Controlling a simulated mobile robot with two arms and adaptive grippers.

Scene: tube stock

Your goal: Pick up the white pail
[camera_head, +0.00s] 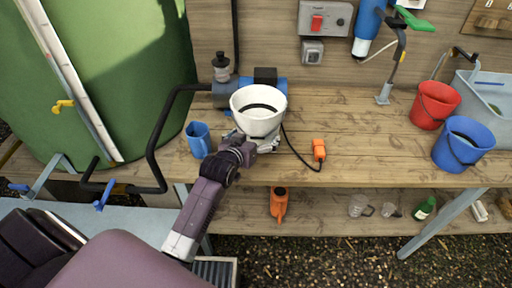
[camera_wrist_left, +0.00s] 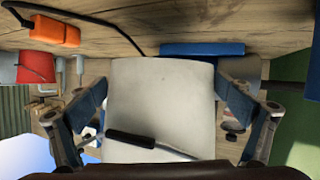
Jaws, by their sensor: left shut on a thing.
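The white pail (camera_head: 258,122) is near the middle of the head view, above or on the wooden bench, in front of a blue pump. Its round opening faces up and a dark handle shows across it. My left gripper (camera_head: 240,146) is at its near side. In the left wrist view, the pail (camera_wrist_left: 160,90) fills the space between the two fingers of my left gripper (camera_wrist_left: 165,115), which is shut on it. The dark grip of its handle hangs across the pail. I cannot tell whether its base touches the bench. My right gripper is not in view.
A blue mug (camera_head: 198,140) stands just left of the pail. An orange plug (camera_head: 319,150) on a black cable lies to the right. A red bucket (camera_head: 434,105) and a blue bucket (camera_head: 462,146) stand further right. The bench (camera_head: 370,140) is clear between.

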